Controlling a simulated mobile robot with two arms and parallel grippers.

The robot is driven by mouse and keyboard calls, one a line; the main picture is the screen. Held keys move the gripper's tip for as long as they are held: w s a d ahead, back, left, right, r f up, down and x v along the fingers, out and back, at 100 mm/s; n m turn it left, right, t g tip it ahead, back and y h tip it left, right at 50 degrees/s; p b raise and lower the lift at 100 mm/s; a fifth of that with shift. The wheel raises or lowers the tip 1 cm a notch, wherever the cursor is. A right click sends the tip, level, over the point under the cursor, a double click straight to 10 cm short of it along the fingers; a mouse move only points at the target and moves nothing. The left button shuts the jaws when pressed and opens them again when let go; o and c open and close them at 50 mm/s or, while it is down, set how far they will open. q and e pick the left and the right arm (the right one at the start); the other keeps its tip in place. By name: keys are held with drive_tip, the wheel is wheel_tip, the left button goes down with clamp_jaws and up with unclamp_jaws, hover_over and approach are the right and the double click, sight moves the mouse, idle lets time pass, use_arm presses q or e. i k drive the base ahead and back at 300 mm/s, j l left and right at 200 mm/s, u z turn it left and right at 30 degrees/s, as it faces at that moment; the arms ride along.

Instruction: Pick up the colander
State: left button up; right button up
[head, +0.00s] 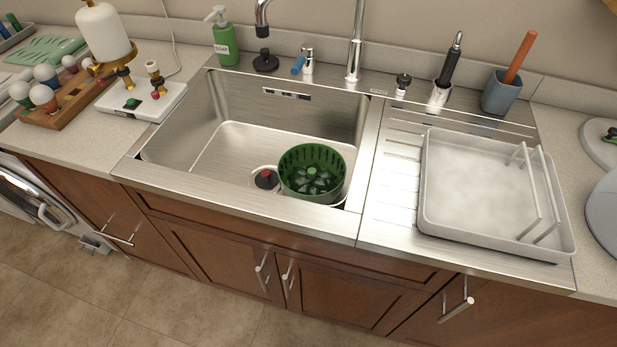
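A green colander (292,157), a round basket with slotted walls, stands in the front right part of the steel sink basin (228,143). Dark green shapes and a small bright green knob show inside it, too small to tell what they are. A dark round piece with a red knob (265,179) sits just left of the colander on the basin floor. Neither of my grippers is in the head view.
A white dish tray (440,215) with a rack lies on the drainboard to the right. A faucet (354,45), a green soap bottle (225,45), a brush holder (440,94) and a grey cup (500,95) stand behind. The basin's left part is clear.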

sight(315, 172)
drive_tip(key=j+z, duration=0.45)
drive_tip(key=j, duration=0.35)
drive_tip(key=k+j+z, duration=0.1)
drive_tip(key=j+z, duration=0.35)
drive_tip(key=j, duration=0.4)
